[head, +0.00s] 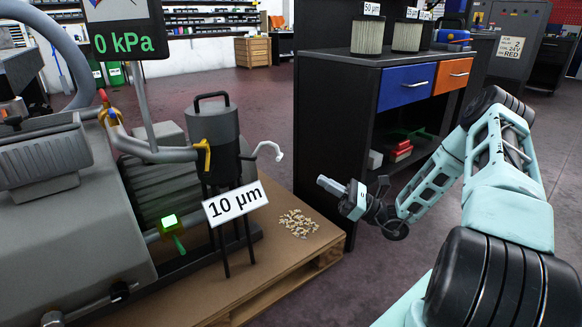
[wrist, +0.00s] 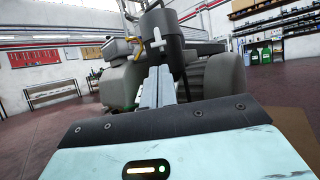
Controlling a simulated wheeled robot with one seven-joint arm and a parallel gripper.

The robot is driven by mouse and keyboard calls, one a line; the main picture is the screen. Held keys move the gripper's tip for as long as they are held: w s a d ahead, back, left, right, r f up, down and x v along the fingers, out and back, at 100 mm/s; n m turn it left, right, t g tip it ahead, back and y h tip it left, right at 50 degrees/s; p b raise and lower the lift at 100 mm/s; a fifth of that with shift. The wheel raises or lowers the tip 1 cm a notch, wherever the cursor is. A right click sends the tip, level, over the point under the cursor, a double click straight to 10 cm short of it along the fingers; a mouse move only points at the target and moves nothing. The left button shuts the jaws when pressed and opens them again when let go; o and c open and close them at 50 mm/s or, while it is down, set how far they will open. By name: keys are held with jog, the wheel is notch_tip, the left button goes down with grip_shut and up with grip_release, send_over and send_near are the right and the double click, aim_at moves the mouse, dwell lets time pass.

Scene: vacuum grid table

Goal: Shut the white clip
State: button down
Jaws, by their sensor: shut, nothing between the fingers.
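The white clip (head: 268,150) is a small hooked piece on the right side of a dark filter canister (head: 212,130). It stands out from the canister's wall in the head view. In the wrist view the white clip (wrist: 156,42) shows as a cross shape on the canister (wrist: 163,30), above and beyond my fingertips. My gripper (head: 325,183) is shut and empty, to the right of the clip and a little lower in the head view, apart from it. Its two fingers (wrist: 157,80) lie side by side in the wrist view and point toward the canister.
A yellow clip (head: 205,155) lies against the canister's front. The canister stands on dark legs with a "10 µm" sign (head: 235,203), beside a grey pump (head: 60,210). Small pieces (head: 298,223) lie on the pallet (head: 285,262). A dark cabinet (head: 330,120) stands behind my gripper.

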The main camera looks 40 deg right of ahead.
jog(key=b+x, duration=0.4)
jog(key=x, duration=0.6)
jog(key=shift+a, duration=0.2)
jog(key=shift+w+r, duration=0.15)
jog(key=shift+d+r+g+p, duration=0.1)
jog(key=shift+r+g+p, duration=0.2)
jog(key=shift+p, duration=0.85)
